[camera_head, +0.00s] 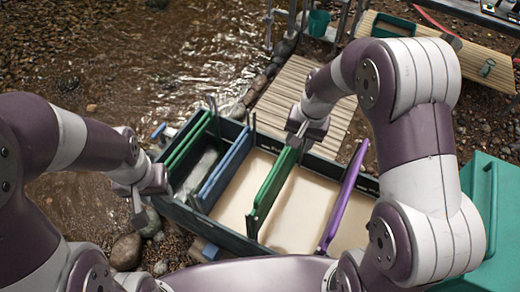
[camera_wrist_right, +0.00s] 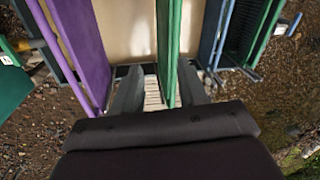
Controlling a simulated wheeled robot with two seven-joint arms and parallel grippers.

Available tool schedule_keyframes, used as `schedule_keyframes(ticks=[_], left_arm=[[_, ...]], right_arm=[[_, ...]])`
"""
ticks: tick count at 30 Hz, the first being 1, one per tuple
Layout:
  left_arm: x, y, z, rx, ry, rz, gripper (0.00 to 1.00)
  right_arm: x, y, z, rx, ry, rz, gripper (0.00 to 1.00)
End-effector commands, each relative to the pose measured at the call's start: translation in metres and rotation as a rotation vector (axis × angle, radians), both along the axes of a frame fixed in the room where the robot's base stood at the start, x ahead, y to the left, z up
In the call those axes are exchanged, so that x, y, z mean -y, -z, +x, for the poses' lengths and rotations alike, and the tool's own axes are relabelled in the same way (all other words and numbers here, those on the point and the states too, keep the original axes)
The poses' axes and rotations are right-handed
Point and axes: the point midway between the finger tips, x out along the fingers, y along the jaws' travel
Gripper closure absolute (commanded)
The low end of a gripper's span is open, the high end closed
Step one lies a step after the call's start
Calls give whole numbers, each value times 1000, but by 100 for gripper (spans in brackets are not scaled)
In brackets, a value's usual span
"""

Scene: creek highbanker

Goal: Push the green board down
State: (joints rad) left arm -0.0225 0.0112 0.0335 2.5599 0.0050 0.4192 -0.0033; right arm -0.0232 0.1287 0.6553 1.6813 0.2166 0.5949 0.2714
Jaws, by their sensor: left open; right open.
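A green board (camera_head: 271,189) stands on edge across the dark green trough (camera_head: 180,212), between two pale compartments. A second green board (camera_head: 187,143) crosses the trough's left part. My right gripper (camera_head: 299,132) is at the far end of the middle green board. In the right wrist view the middle green board (camera_wrist_right: 169,45) runs between the open fingers of my right gripper (camera_wrist_right: 160,90); I cannot tell whether they touch it. My left gripper (camera_head: 138,208) is open and empty, outside the trough's near left corner.
A blue board (camera_head: 225,166) and a purple board (camera_head: 345,196) cross the trough either side of the middle green one. A slatted wooden platform (camera_head: 292,92) lies behind it. A teal box (camera_head: 481,220) stands right, with rocks (camera_head: 126,251) at near left.

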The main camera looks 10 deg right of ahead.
Motion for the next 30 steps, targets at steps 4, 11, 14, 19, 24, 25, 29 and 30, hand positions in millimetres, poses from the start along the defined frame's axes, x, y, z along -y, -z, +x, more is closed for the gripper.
schedule_keyframes(ticks=[4,11,14,19,24,25,29,30], left_arm=[[0,-1,0,0,0,0,57],[0,-5,0,1,1,0,57],[0,-6,0,0,0,0,57],[0,-8,0,0,0,0,57],[0,-9,0,0,0,0,57],[0,-9,0,0,0,0,57],[0,-9,0,0,0,0,57],[0,-9,0,0,0,0,57]], right_arm=[[-9,-11,26,10,145,55,58],[-15,28,26,-9,172,57,58],[-19,55,28,-8,170,57,58],[-24,92,32,-6,169,56,58],[-27,111,35,-3,170,56,58],[-28,112,36,-3,169,56,58],[-28,114,36,-2,169,56,58],[-28,114,36,-1,168,55,58]])
